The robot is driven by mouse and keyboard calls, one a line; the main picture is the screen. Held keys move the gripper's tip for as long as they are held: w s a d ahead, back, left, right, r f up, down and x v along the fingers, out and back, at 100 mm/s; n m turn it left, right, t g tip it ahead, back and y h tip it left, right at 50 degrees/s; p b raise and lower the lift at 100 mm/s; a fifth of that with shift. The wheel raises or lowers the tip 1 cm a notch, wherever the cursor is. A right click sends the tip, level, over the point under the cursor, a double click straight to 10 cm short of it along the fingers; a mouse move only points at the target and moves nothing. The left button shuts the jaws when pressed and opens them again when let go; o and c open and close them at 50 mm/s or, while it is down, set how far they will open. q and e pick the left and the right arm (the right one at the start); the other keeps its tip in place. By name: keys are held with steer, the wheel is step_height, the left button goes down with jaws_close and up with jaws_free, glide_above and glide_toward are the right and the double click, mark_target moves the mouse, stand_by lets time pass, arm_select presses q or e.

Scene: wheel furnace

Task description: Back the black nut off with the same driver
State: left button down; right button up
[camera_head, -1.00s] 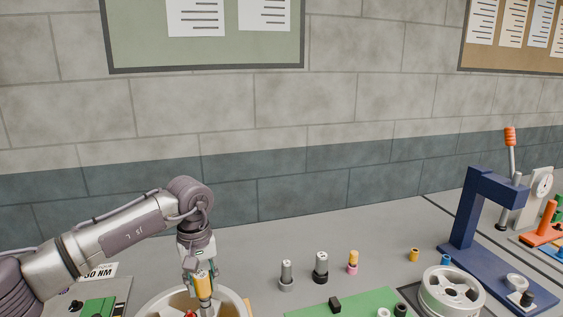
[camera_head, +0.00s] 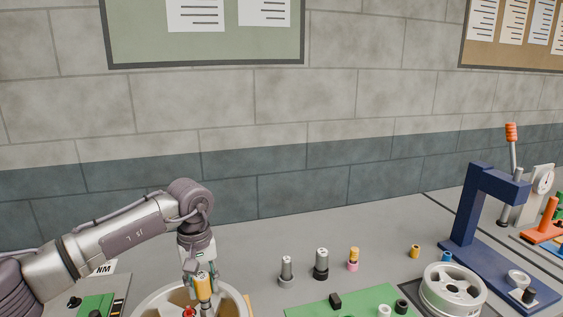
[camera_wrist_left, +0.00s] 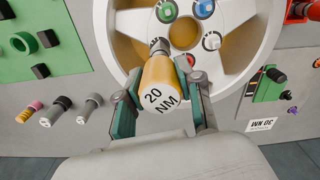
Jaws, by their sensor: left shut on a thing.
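My left gripper (camera_wrist_left: 162,108) is shut on the yellow driver (camera_wrist_left: 162,86), which reads "20 NM" on its end. The driver and the left gripper (camera_head: 203,275) also show low in the head view. The driver's metal tip (camera_wrist_left: 160,46) points into the pale wheel (camera_wrist_left: 112,45), between its spokes and over one of the nut positions. A blue nut (camera_wrist_left: 204,8), a green-marked one (camera_wrist_left: 165,12) and a dark-centred one (camera_wrist_left: 211,41) show on the wheel. Something red shows beside the driver. I cannot make out the nut under the tip, nor whether the tip touches it.
Several drivers stand right of the wheel, including a grey one (camera_head: 287,271), a black-based one (camera_head: 321,264) and a pink-based one (camera_head: 353,258). A green mat (camera_head: 350,300), another wheel (camera_head: 452,290) and a blue press (camera_head: 480,225) are further right. Bare bench lies behind the drivers.

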arm_select(q)
steer(key=shift+f+b, duration=0.45)
steer(key=shift+f, duration=0.1)
steer(key=c, duration=0.7)
jaws_free()
steer(key=shift+o, duration=0.2)
